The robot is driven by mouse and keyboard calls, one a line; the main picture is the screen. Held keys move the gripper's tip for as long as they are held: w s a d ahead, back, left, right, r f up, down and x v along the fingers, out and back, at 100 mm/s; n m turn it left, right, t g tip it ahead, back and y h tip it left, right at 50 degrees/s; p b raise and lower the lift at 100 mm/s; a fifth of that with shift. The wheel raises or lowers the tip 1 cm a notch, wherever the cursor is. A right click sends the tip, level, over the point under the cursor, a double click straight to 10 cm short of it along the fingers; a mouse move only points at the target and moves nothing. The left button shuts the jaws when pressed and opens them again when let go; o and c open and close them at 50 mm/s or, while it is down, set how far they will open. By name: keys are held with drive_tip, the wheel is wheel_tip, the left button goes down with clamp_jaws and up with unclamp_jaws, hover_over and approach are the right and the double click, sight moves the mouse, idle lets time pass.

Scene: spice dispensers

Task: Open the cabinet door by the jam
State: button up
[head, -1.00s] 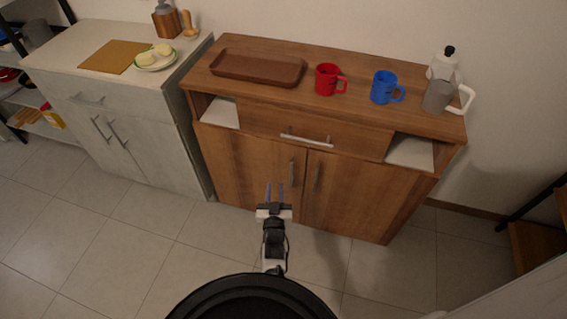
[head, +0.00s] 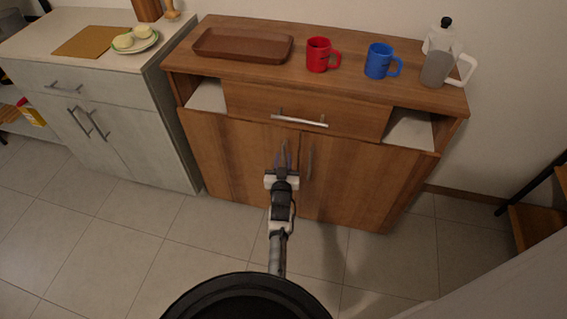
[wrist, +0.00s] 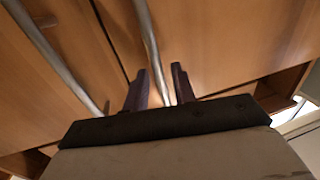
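The wooden cabinet (head: 240,165) has two lower doors with vertical metal handles near the middle seam. My gripper (head: 283,160) is at the left door's handle, with its fingers pointing at the door. In the wrist view, my gripper (wrist: 158,88) is open, and one metal handle (wrist: 149,45) runs down between its two dark fingers. Whether a finger touches it I cannot tell. The other door's handle (wrist: 55,55) lies to the left in that view; the head view shows it as the right handle (head: 308,165). Both doors look closed. I see no jam.
On the cabinet top are a brown tray (head: 242,46), a red mug (head: 318,54), a blue mug (head: 378,61) and a moka pot (head: 438,65). A drawer handle (head: 300,121) sits above the doors. A pale cabinet (head: 125,125) stands left. The floor (head: 130,225) in front is clear.

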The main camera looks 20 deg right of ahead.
drive_tip(key=shift+b+x, duration=0.65)
drive_tip(key=shift+x, duration=0.2)
drive_tip(key=shift+r, duration=0.1)
drive_tip(key=shift+s, duration=0.1)
clamp_jaws()
